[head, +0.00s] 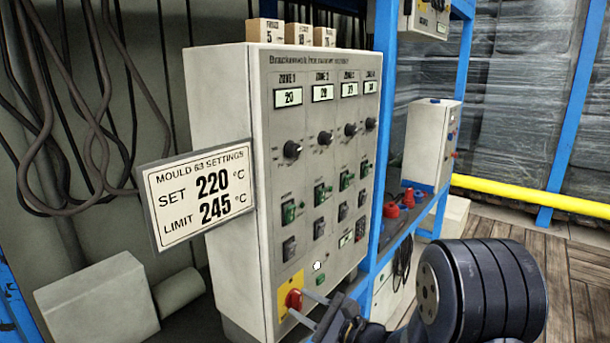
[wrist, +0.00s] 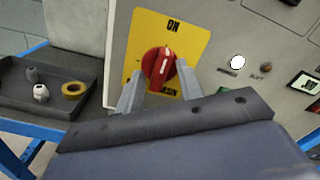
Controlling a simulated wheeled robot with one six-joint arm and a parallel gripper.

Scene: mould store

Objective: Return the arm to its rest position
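My gripper (head: 309,307) is at the lower front of the grey control cabinet (head: 225,110). Its two fingers are apart, one on each side of the red rotary switch (head: 294,299). In the wrist view the fingers (wrist: 157,85) flank the red switch (wrist: 158,66); I cannot tell whether they touch it. The switch sits on a yellow plate (wrist: 196,45), its white mark pointing up towards ON. A white lamp (wrist: 237,62) beside it looks lit. The thick dark wrist of my arm fills the lower right of the head view.
A settings sign (head: 200,194) juts from the cabinet's left side. Blue rack posts (head: 382,100) and a smaller box (head: 428,145) stand to the right. A dark tray (wrist: 75,62) with small parts is left of the cabinet. Wooden floor (head: 575,262) lies open at right.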

